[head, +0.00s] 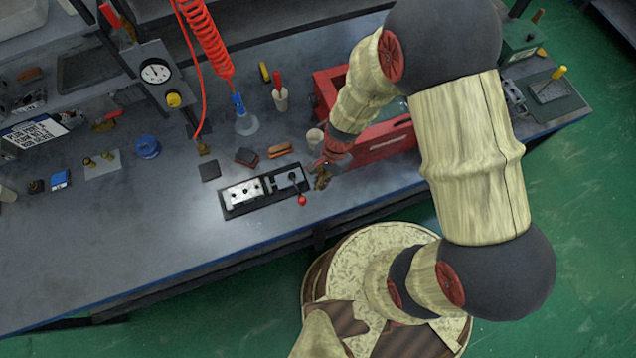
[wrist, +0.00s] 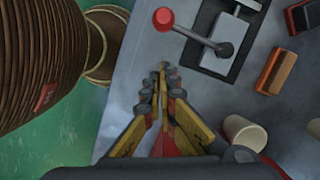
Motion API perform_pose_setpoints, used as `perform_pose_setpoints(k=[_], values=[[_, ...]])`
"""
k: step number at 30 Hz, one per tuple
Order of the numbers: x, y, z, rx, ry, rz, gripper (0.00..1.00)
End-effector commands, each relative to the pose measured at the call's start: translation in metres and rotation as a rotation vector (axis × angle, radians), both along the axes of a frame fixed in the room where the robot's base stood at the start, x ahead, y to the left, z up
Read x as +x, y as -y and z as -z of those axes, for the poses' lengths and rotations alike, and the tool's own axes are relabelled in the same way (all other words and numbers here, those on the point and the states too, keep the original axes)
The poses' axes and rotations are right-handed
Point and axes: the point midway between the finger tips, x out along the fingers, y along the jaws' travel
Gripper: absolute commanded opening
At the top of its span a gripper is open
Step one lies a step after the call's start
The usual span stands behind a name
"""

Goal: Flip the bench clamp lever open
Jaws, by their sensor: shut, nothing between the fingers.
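The bench clamp is a black base plate (head: 240,210) on the bench, with a silver block (head: 243,193) on it. Its lever ends in a red ball knob (head: 302,200), which hangs out over the plate's near right side. In the wrist view the knob (wrist: 163,18) is at the top, and the metal lever rod (wrist: 195,38) runs right to a dark pivot (wrist: 224,49). My gripper (head: 319,182) is just right of the clamp. In the wrist view my gripper (wrist: 163,68) is shut and empty, its tips below the knob and rod, apart from both in the picture.
A red toolbox (head: 390,142) stands behind my gripper. A pale cup (wrist: 243,132), an orange-brown block (wrist: 276,71) and a dark block (head: 246,157) stand close by. A red coiled hose (head: 205,45) hangs over the bench. The bench front left of the clamp is clear.

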Motion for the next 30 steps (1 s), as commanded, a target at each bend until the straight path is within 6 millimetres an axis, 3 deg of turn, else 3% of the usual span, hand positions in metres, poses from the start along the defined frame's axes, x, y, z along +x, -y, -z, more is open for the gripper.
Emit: perform_pose_setpoints(k=[9, 15, 30], values=[[0.012, 0.015, -0.066, 0.000, 0.002, 0.000, 0.00], [0.014, 0.020, -0.090, 0.000, 0.000, -0.001, 0.00], [0.015, 0.022, -0.097, 0.000, -0.002, 0.000, 0.00]])
